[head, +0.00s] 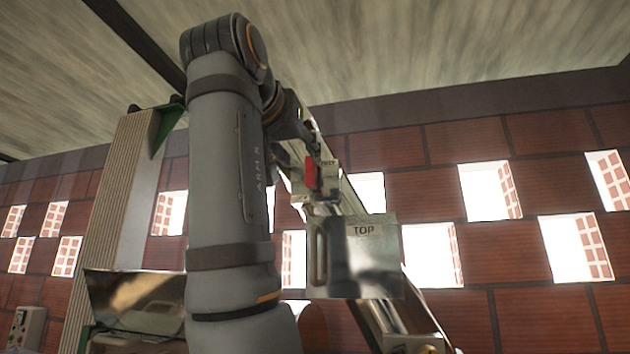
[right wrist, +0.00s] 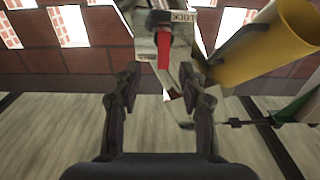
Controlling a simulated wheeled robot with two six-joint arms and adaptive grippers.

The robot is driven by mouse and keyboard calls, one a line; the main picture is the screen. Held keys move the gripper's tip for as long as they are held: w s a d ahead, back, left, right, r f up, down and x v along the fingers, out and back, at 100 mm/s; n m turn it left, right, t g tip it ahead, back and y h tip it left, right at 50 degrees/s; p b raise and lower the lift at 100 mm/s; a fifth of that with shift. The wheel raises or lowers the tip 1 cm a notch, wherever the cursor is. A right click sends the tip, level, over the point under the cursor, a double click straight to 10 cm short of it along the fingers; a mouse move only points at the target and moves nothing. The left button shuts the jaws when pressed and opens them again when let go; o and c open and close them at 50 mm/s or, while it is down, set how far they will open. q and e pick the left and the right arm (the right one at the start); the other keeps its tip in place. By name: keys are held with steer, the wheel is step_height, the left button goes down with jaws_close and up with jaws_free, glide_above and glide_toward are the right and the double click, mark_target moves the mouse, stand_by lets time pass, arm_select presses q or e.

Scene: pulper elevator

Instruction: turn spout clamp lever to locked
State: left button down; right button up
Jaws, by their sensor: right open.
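The red lever (head: 310,173) sits on a metal bracket on the sloping metal chute, above the plate marked TOP (head: 362,262). In the right wrist view the red lever (right wrist: 163,52) lies ahead, between the lines of my fingers, beside a white label (right wrist: 183,17) that seems to read LOCK. My right gripper (right wrist: 163,88) is open and empty, its two fingers apart and short of the lever, with no visible contact. In the head view my right arm hides most of that gripper. My left gripper is out of view.
A yellow cylinder (right wrist: 262,45) stands close to the lever in the right wrist view. A ribbed post (head: 112,215) and a control box (head: 27,328) are at left in the head view. A brick wall (head: 440,150) with bright openings is behind.

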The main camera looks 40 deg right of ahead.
mark_target(310, 173)
steer(key=p+x, duration=0.3)
steer(key=x, duration=0.7)
steer(key=shift+w+a+p, duration=0.15)
steer(key=shift+p, duration=0.25)
steer(key=shift+w+d, duration=0.2)
steer(key=shift+w, duration=0.1)
steer(key=shift+a, duration=0.25)
steer(key=shift+s, duration=0.15)
steer(key=c, duration=0.9)
